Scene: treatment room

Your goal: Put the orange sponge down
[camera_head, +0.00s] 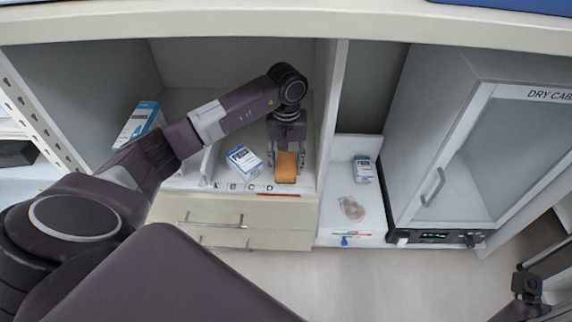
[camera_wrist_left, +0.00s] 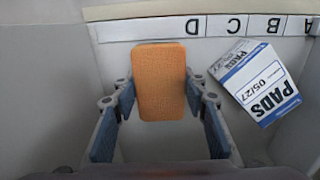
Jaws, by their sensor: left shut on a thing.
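The orange sponge (camera_head: 287,167) is between the fingers of my left gripper (camera_head: 286,160), at the front of the shelf compartment with the letter labels. My left gripper is shut on the sponge, with one finger on each side. In the left wrist view the sponge (camera_wrist_left: 160,82) stands out between the blue-padded fingers (camera_wrist_left: 160,95), near the label strip by the letter D (camera_wrist_left: 193,26). I cannot tell whether the sponge touches the shelf floor. At the lower right of the head view is a dark part of my right arm; its jaw state is unclear.
A PADS box (camera_head: 243,160) lies left of the sponge and also shows in the left wrist view (camera_wrist_left: 259,83). A blue and white box (camera_head: 138,122) stands further left. Right of the divider are a small box (camera_head: 362,169) and a clear bag (camera_head: 351,208). A dry cabinet (camera_head: 461,150) stands at right.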

